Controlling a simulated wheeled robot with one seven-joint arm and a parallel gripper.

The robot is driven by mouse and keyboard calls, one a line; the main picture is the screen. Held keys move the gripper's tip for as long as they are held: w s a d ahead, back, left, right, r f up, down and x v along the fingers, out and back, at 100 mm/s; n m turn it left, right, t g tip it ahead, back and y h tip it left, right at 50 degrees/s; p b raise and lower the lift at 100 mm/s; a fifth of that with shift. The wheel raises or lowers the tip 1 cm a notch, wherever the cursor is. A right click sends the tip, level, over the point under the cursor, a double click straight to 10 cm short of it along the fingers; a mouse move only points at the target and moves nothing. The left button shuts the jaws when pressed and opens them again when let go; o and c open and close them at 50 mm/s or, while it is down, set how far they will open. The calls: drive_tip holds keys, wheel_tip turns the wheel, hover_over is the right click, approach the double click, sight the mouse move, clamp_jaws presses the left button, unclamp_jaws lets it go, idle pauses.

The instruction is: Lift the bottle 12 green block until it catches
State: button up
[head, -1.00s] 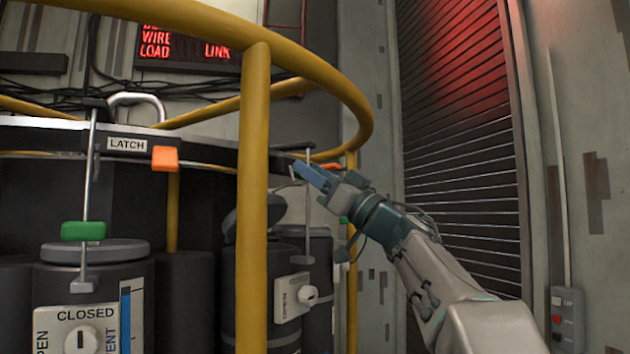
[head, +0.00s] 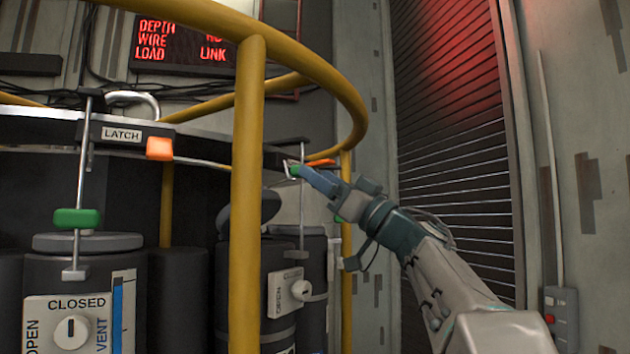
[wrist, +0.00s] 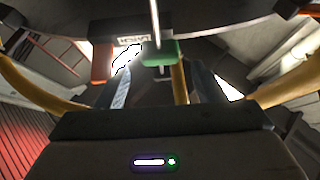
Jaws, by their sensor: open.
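A green block (head: 295,170) shows at the tip of my gripper (head: 298,172), by the upright rod over the dark bottle (head: 290,245) behind the yellow post. In the wrist view, the green block (wrist: 160,54) sits on a thin rod just beyond and between the spread fingers of my gripper (wrist: 160,84). The fingers are open, and I see no clear contact. An orange block (wrist: 103,62) is to its left by a label; in the head view it is a thin orange shape (head: 321,162). No bottle number is readable.
A yellow rail (head: 247,190) stands left of my arm and curves overhead. Another green block (head: 78,218) is on the left rod, below a LATCH label (head: 122,134) and orange block (head: 160,148). A slatted shutter (head: 450,150) is at the right.

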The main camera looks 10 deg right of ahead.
drive_tip(key=shift+b+v, duration=1.25)
drive_tip(key=shift+v, duration=1.45)
drive_tip(key=d+f+m+g+h+b, duration=0.1)
drive_tip(key=d+f+m+h, duration=0.1)
drive_tip(key=f+m+h, duration=0.8)
drive_tip(key=d+f+m+g+h, duration=0.15)
drive_tip(key=f+m+h, duration=0.25)
drive_tip(key=f+h, duration=1.1)
drive_tip(key=s+a+f+n+g+y, duration=0.1)
drive_tip(key=s+a+f+g+y, duration=0.1)
drive_tip(key=s+f, duration=0.5)
drive_tip(key=s+a+f+n+g+y, duration=0.2)
drive_tip(key=s+f, duration=0.5)
drive_tip(key=f, duration=0.7)
drive_tip(key=s+a+f+n+g+y, duration=0.2)
drive_tip(key=s+a+f+g, duration=0.3)
drive_tip(key=f, duration=0.5)
drive_tip(key=shift+s+f+g+y+b, duration=0.2)
drive_tip(key=shift+s+g+y+b, duration=0.15)
drive_tip(key=shift+s+g+y, duration=0.55)
